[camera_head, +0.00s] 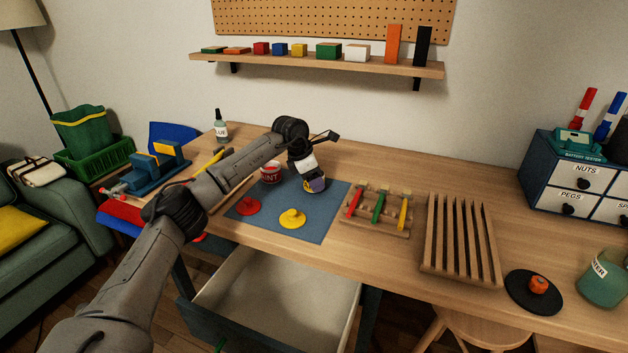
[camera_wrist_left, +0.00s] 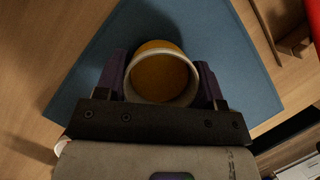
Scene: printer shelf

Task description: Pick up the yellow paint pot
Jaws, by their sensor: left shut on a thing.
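The yellow paint pot (camera_wrist_left: 161,78) is open at the top, with a pale rim and yellow-orange paint inside. My left gripper (camera_wrist_left: 163,88) is shut on it, with one finger on each side, above the blue mat (camera_wrist_left: 90,84). In the head view the pot (camera_head: 316,185) shows just under my left gripper (camera_head: 311,180), over the mat's back part. I cannot tell whether the pot touches the mat. A yellow lid with a knob (camera_head: 292,218) lies on the mat in front. My right gripper is not in view.
A red paint pot (camera_head: 270,174) stands left of the gripper, and a red lid (camera_head: 247,206) lies on the mat. A wooden rack with coloured sticks (camera_head: 376,212) and a slatted rack (camera_head: 459,240) stand to the right. An open drawer (camera_head: 275,290) juts out below the table's front edge.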

